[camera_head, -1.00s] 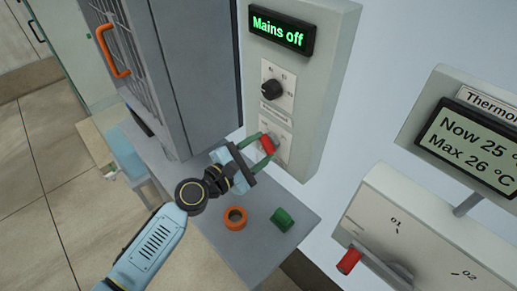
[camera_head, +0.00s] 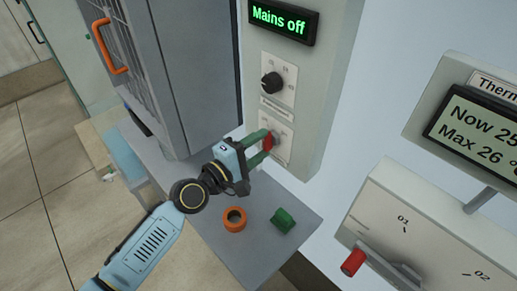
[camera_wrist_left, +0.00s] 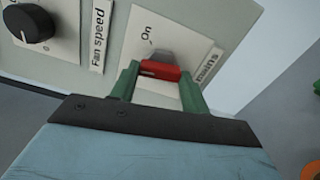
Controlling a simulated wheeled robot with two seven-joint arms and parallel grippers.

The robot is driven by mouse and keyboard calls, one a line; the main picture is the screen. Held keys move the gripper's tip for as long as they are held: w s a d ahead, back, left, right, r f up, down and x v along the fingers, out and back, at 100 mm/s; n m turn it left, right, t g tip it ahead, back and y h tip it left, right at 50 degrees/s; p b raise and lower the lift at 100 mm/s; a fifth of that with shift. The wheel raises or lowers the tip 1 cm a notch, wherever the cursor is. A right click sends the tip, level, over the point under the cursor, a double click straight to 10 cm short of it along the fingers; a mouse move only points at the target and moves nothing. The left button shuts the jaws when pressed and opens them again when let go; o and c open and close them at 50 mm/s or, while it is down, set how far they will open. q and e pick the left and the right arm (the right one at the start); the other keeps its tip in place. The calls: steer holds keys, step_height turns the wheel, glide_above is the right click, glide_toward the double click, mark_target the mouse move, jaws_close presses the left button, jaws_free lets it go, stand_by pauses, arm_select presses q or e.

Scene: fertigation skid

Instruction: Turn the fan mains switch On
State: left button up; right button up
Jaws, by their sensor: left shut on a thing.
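The red fan mains switch (camera_head: 268,142) is on the lower plate of the grey control box (camera_head: 318,95). The box's display (camera_head: 283,21) reads "Mains off" in green. In the left wrist view the red switch handle (camera_wrist_left: 160,71) lies between the green fingers, just below the word "On" on its plate. My left gripper (camera_head: 264,145) is shut on the switch handle, one finger on each side. In the left wrist view the gripper (camera_wrist_left: 158,84) hides the lower part of the plate. My right gripper is not in view.
The black fan speed knob (camera_head: 272,84) is above the switch. An orange ring (camera_head: 235,219) and a green piece (camera_head: 283,220) are on the grey shelf (camera_head: 232,255) below. A thermometer display and a red-handled lever (camera_head: 353,262) are at the right.

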arm_select(q)
steer(key=m+b, duration=0.1)
steer(key=m, duration=0.4)
steer(key=shift+m, duration=0.3)
steer(key=m, duration=0.4)
steer(key=shift+m, duration=0.4)
steer(key=o, duration=1)
steer(key=v, duration=1.3)
steer(key=shift+s+b, duration=0.15)
steer(key=shift+b, duration=0.3)
steer(key=shift+a, duration=0.1)
